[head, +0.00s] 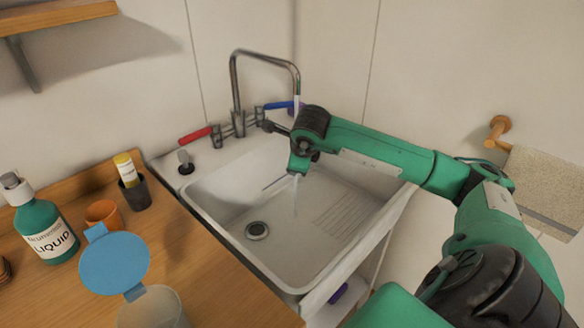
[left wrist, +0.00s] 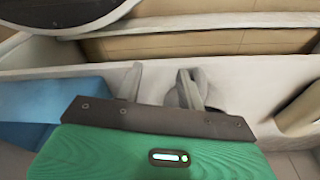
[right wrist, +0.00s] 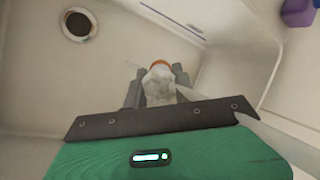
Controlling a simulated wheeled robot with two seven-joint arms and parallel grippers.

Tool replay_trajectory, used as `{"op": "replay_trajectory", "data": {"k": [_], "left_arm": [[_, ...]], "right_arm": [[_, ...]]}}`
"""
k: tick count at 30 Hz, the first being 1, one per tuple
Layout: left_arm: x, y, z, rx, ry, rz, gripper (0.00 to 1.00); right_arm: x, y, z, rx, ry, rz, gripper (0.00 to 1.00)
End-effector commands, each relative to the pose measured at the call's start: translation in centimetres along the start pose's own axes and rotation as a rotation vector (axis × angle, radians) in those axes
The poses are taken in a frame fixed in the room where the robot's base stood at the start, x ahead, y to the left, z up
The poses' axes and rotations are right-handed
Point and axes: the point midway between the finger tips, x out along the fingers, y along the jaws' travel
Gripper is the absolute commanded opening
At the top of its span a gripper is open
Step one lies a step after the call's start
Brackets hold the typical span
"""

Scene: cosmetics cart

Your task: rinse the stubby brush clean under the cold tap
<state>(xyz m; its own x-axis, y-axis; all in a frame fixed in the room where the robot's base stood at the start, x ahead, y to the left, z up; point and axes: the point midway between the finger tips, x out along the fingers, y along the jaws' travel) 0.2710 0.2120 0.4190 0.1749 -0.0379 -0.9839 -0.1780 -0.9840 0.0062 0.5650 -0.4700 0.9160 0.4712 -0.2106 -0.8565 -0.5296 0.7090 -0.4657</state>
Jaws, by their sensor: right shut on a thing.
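The sink (head: 325,245) has a tall metal spout (head: 265,54), with a blue-handled cold tap (head: 279,105) on its right. My right gripper (right wrist: 157,88) is over the basin, shut on the stubby brush (right wrist: 158,64). In the right wrist view an orange part of the brush shows, with a whitish, translucent mass in front of it; its bristles cannot be made out. My left gripper (left wrist: 162,88) is open and empty, outside the head view.
A red tap handle (head: 195,135) is left of the spout. The wooden counter at left holds a green liquid bottle (head: 45,228), an orange cup (head: 103,214), a dark cup (head: 135,194) with a yellow-capped tube and a blue-lidded jar (head: 115,262). A towel (head: 545,185) hangs at right.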

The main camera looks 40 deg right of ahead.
Motion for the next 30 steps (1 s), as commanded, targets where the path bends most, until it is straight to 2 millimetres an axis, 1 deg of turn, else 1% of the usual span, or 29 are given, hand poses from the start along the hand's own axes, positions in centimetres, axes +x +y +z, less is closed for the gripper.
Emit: {"op": "replay_trajectory", "data": {"k": [1, 8, 21, 27, 30], "left_arm": [[0.3, 0.0, 0.0, 0.000, 0.000, 0.000, 0.39], [0.2, 0.0, 0.0, 0.000, 0.000, 0.000, 0.39], [0.2, 0.0, 0.0, 0.000, 0.001, 0.000, 0.39], [0.2, 0.0, 0.0, 0.000, 0.000, 0.000, 0.39], [0.4, 0.0, 0.0, 0.000, 0.000, 0.000, 0.39]], "right_arm": [[0.1, 0.0, -0.2, 0.000, 0.000, -0.001, 0.05], [-0.1, 0.0, -0.2, 0.000, -0.001, 0.001, 0.05], [0.1, 0.3, 0.9, 0.000, -0.001, 0.001, 0.05], [0.1, 0.3, 0.9, -0.001, 0.000, 0.001, 0.05], [-0.1, 0.7, 0.8, -0.002, 0.000, 0.000, 0.05]]}}
